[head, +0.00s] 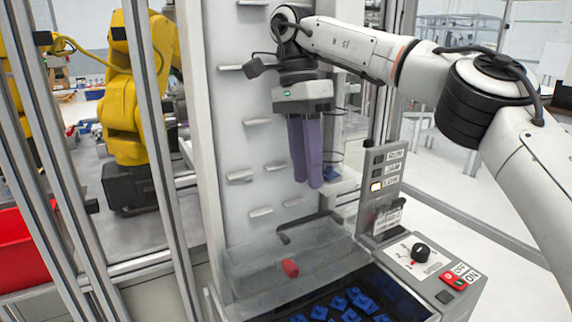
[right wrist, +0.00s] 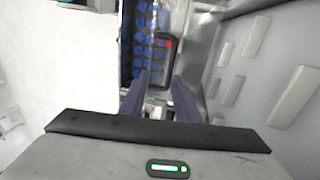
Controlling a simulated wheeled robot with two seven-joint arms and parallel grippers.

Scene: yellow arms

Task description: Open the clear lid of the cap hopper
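The cap hopper (head: 362,284) stands low in the middle of the head view, with blue caps (head: 350,303) in its dark bin. A clear, greyish lid (head: 325,262) lies over its rear part, with a red knob (head: 290,268) on it. Whether the lid covers the front caps is hard to tell. My right gripper (head: 316,186) hangs above the hopper, its purple fingers pointing down. In the right wrist view its fingers (right wrist: 161,76) are apart with nothing between them. The hopper's blue caps (right wrist: 140,40) show beyond them. My left gripper is out of view.
A grey panel with small ledges (head: 262,150) rises behind the hopper. A control panel with a black dial (head: 420,252) and red switch (head: 458,281) stands to its right. Metal posts (head: 150,120) and a yellow robot arm (head: 125,110) are at left, with a red bin (head: 22,250).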

